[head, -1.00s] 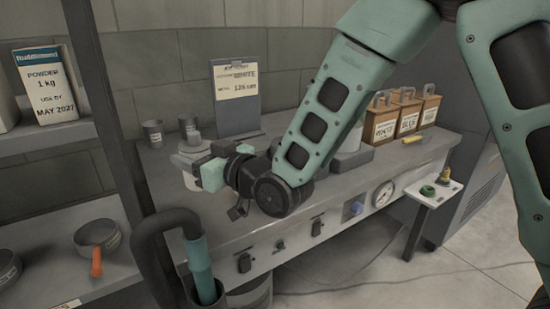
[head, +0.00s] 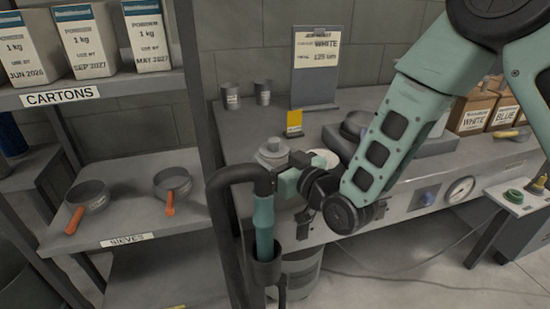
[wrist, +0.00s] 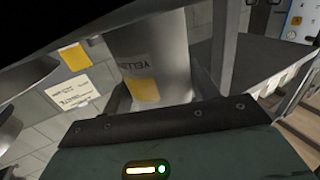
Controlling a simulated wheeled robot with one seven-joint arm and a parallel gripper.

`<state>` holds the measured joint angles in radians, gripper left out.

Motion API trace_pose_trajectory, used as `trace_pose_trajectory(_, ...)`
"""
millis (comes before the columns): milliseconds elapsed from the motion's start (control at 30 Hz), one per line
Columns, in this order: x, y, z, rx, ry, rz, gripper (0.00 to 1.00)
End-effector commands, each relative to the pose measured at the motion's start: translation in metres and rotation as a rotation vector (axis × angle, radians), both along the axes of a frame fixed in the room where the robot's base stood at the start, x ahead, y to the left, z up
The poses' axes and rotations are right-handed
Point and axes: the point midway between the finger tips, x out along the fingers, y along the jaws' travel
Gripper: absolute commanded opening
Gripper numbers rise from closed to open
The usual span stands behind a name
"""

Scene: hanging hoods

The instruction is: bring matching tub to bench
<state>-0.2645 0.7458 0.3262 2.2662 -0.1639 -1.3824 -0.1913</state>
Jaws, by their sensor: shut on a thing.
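My gripper (head: 287,181) is shut on a grey lidded tub (head: 272,152) over the front edge of the bench (head: 245,142). In the wrist view a pale cylindrical tub (wrist: 152,55) fills the space just beyond the jaw; its label reads "YELLO…" with a yellow patch. It appears to be the held one. A placard (head: 317,50) at the back of the bench reads "WHITE" and "125 mm". Two small grey tubs (head: 231,96) (head: 262,93) stand at the back left of the bench. Their labels are too small to read.
Left shelves hold cartons (head: 85,40) and orange-handled sieves (head: 172,182). Brown boxes (head: 470,115), marked WHITE and BLUE, stand right. A yellow card (head: 294,122) stands before the placard.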

Motion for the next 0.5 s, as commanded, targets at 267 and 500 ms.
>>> trace_pose_trajectory(267, -0.0001, -0.0001, -0.0031, 0.000, 0.000, 0.000, 0.65)
trace_pose_trajectory(500, -0.0001, -0.0001, -0.0025, 0.000, 0.001, 0.000, 0.81)
